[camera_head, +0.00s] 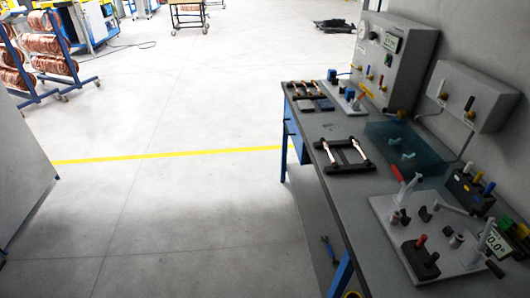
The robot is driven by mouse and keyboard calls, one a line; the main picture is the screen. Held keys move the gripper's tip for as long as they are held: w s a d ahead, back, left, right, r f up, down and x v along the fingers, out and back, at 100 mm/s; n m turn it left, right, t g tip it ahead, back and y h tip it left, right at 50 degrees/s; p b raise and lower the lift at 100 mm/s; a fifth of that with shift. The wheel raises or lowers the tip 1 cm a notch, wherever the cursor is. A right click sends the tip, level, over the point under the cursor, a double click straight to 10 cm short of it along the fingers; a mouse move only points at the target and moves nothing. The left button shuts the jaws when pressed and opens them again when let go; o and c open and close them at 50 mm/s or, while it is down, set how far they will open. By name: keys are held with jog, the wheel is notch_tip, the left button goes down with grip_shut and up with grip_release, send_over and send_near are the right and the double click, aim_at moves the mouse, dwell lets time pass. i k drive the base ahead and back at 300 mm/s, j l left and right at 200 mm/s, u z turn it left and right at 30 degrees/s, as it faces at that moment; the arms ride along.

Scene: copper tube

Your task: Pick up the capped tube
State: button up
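A black rack (344,167) lies on the grey workbench at mid-length, with copper-coloured tubes (357,148) across it. A second set of dark holders (316,105) with copper-coloured tubes (308,88) sits at the bench's far end. The tubes are small here, and I cannot tell which one is capped. My gripper is not in view.
The workbench (299,122) runs along the right wall. It bears a light fixture plate (387,207) with clamps and levers, a translucent blue tray (376,133) and a grey gauge box (403,75). A blue tool (329,247) lies below. Floor left of the bench is clear.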

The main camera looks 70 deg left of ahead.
aim_at(323, 141)
jog(key=u, duration=2.05)
jog(key=i+j+z, duration=0.35)
jog(key=i, duration=0.2)
jog(key=i+j+z, duration=0.3)
jog(key=i+j, duration=0.2)
jog(key=i+j+z, duration=0.35)
jog(key=j, duration=0.35)
jog(key=i, duration=0.1)
